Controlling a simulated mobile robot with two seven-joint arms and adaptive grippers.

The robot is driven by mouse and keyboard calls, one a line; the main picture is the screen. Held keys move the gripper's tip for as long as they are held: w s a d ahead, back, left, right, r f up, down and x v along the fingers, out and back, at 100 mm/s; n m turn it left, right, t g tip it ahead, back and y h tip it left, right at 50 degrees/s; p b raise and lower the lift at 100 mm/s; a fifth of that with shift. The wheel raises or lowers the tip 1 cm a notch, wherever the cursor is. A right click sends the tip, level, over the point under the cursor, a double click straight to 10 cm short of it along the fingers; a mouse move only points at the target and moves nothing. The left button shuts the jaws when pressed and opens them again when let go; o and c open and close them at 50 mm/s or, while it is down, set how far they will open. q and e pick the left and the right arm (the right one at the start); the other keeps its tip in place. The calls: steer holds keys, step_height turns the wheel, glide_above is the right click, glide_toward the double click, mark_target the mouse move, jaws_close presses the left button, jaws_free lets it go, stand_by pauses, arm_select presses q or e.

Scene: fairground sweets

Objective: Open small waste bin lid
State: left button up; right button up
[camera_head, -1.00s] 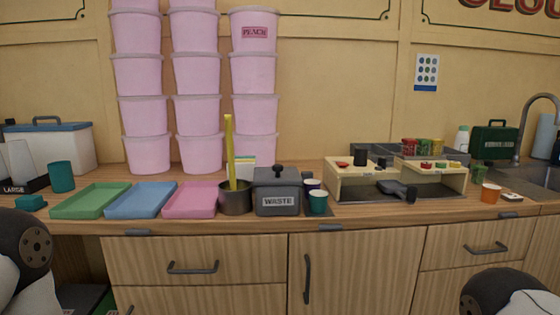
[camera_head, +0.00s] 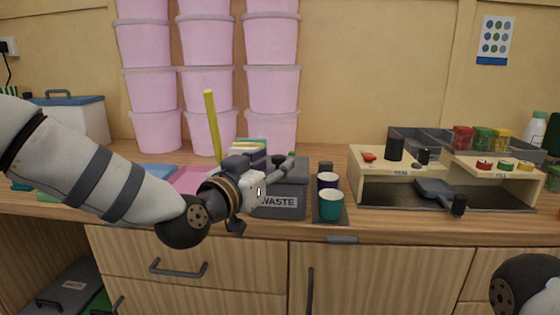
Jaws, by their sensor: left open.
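The small waste bin (camera_head: 282,213) is a dark grey box with a white "WASTE" label on its front. It stands on the wooden counter, left of the cups. Its grey lid (camera_head: 297,175) lies shut on top. My left gripper (camera_head: 278,166) comes in from the left and is open at the lid, with its fingers over the lid's middle. It hides the lid's knob and the left part of the bin. I cannot tell whether the fingers touch the knob. My right gripper is out of view; only part of my right arm shows at the lower right.
A pink tray (camera_head: 190,180) and a yellow stick (camera_head: 212,125) are behind my left arm. Pink tubs (camera_head: 272,90) are stacked behind. A wooden stand (camera_head: 368,165) is farther right.

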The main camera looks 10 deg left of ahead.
mark_target(275, 161)
arm_select(q)
steer(key=x, duration=0.2)
steer(key=shift+w+f, duration=0.1)
steer(key=shift+w, duration=0.15)
steer(key=shift+w+d, duration=0.2)
steer(key=shift+w, duration=0.05)
steer(key=shift+r, duration=0.2)
steer(key=shift+c, duration=0.6)
jaws_close()
